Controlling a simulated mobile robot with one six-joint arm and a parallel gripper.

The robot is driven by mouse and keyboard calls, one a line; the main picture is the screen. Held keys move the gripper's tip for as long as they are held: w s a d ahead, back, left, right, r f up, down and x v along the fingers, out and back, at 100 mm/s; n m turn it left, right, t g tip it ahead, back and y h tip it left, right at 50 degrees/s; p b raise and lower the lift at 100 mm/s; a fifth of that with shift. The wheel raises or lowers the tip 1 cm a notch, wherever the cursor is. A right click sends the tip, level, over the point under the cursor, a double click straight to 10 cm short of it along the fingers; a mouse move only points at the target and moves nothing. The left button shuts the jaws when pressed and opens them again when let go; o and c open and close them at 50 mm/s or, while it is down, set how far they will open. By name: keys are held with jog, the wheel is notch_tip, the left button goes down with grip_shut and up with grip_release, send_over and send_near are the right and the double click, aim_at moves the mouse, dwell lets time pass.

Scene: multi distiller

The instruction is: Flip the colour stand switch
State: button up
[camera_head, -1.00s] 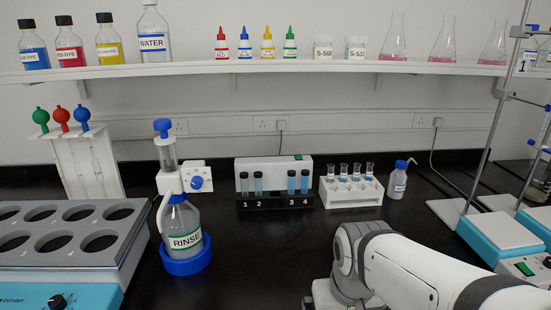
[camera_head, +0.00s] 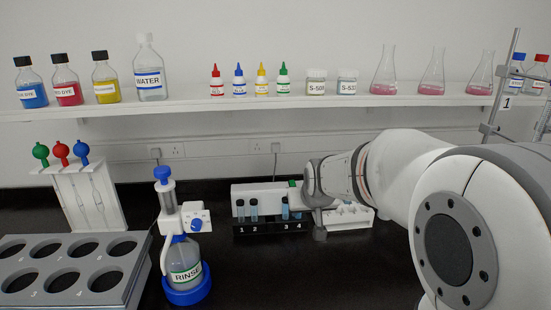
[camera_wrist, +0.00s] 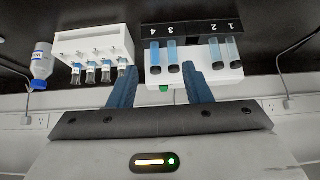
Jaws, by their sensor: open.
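The colour stand (camera_head: 250,190) is a white box with a black front rack labelled 1 to 4, holding tubes with blue liquid. Its small green switch (camera_head: 292,183) sits on the top right in the head view, close to my gripper. In the wrist view the stand (camera_wrist: 208,77) appears upside down, and the green switch (camera_wrist: 164,88) shows between my two blue fingers. My gripper (camera_wrist: 160,69) is open and empty, with its fingers apart on either side of the switch. I cannot tell whether a finger touches the stand. In the head view my arm hides the fingertips.
A white vial rack (camera_wrist: 92,42) stands beside the stand, partly behind my arm in the head view. A wash bottle (camera_wrist: 42,65) stands beyond it. The rinse bottle (camera_head: 185,262) stands left of the stand. The shelf (camera_head: 200,106) with bottles and flasks runs above.

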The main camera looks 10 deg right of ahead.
jog(key=w+r+t+p, duration=0.1)
jog(key=w+r, duration=0.1)
jog(key=w, duration=0.2)
jog(key=w+r+t+p, duration=0.1)
jog(key=w+r+p, duration=0.1)
jog(key=w, duration=0.2)
jog(key=w+r+p, duration=0.1)
jog(key=w+r, duration=0.2)
jog(key=w, duration=0.2)
jog(key=shift+d+t, duration=0.15)
jog(key=shift+t, duration=0.25)
jog(key=c, duration=0.7)
jog(key=shift+w, duration=0.2)
jog(key=shift+c, duration=1)
grip_shut()
jog(key=p, duration=0.3)
send_over(293, 185)
notch_tip(293, 185, down, 6)
jog(key=shift+s+f, duration=0.1)
jog(key=shift+s, duration=0.05)
jog(key=f+p, duration=0.1)
jog(key=f, duration=0.2)
jog(key=shift+w, duration=0.2)
jog(key=shift+f, duration=0.5)
